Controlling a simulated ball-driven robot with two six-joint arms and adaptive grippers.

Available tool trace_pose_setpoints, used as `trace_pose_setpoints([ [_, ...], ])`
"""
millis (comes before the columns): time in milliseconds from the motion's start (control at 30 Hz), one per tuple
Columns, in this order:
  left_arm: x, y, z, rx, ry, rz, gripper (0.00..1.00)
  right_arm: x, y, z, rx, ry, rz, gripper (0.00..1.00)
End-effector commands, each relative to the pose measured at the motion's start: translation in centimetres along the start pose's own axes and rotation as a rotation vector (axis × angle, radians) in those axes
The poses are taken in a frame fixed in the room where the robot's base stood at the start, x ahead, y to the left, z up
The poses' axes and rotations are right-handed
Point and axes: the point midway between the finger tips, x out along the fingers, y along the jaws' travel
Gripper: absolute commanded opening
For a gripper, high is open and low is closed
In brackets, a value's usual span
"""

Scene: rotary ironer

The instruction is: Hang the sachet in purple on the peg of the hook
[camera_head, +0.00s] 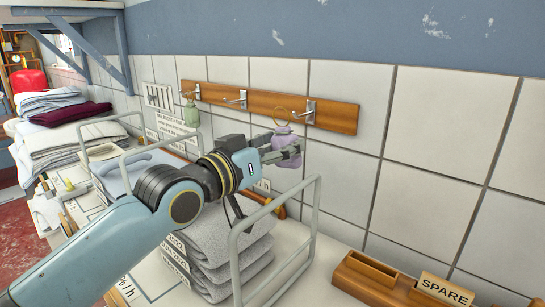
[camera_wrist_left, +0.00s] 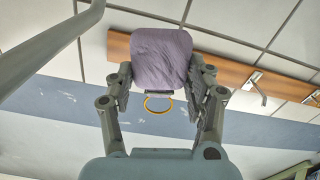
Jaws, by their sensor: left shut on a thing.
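The purple sachet (camera_head: 284,137) has a thin yellow ring (camera_head: 282,117) at its top. My left gripper (camera_head: 285,153) is shut on the sachet and holds it upright in front of the wall. In the left wrist view the sachet (camera_wrist_left: 161,55) sits between the two fingers (camera_wrist_left: 163,82), and its ring (camera_wrist_left: 158,105) is free of them. My right gripper is not in view.
A wooden rail (camera_head: 336,115) on the tiled wall carries three metal hooks. A green sachet (camera_head: 191,115) hangs at the left hook. Below stand wire-framed stacks of grey folded cloth (camera_head: 225,250) and a wooden holder (camera_head: 370,275) with a SPARE sign (camera_head: 445,290).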

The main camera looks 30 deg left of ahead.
Motion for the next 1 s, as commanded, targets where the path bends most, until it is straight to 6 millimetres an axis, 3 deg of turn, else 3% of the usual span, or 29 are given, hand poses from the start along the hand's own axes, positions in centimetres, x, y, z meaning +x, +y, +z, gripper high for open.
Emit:
trace_pose_setpoints([
  [1000,6.5,-0.2,1.0,-0.002,0.001,0.000,0.32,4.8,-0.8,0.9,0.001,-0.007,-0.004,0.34],
])
